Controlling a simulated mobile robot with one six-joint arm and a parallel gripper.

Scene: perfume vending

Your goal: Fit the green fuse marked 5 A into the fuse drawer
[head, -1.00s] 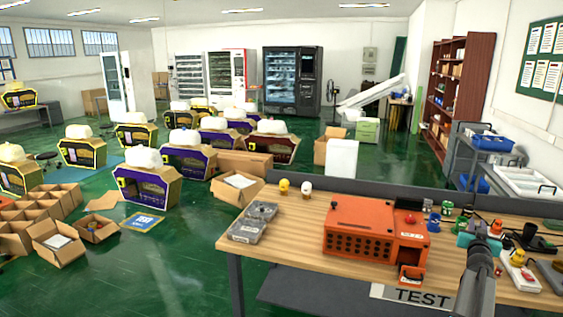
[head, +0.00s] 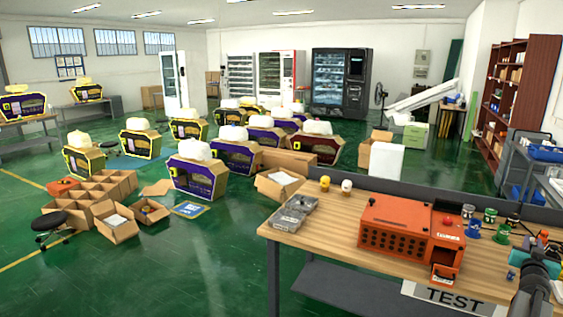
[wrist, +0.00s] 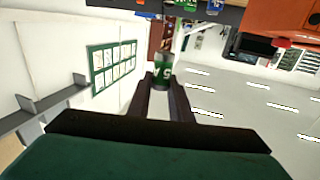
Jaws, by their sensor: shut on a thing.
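My gripper (wrist: 163,88) is shut on a green fuse (wrist: 163,72) in the wrist view. Its white marking is only partly readable. The fuse is held between the fingertips, off the bench. In the head view my arm is at the lower right, and the fuse in its jaws cannot be made out. The orange unit (head: 412,232) stands on the bench. Its small fuse drawer (head: 444,274) sticks out at the lower right front, left of my arm and apart from it.
More fuses stand on the wooden bench (head: 330,228) right of the unit, including a blue one (head: 474,230) and a green one (head: 502,234). A grey tray (head: 290,219) and yellow and white pieces are on its left. Open green floor lies left of the bench.

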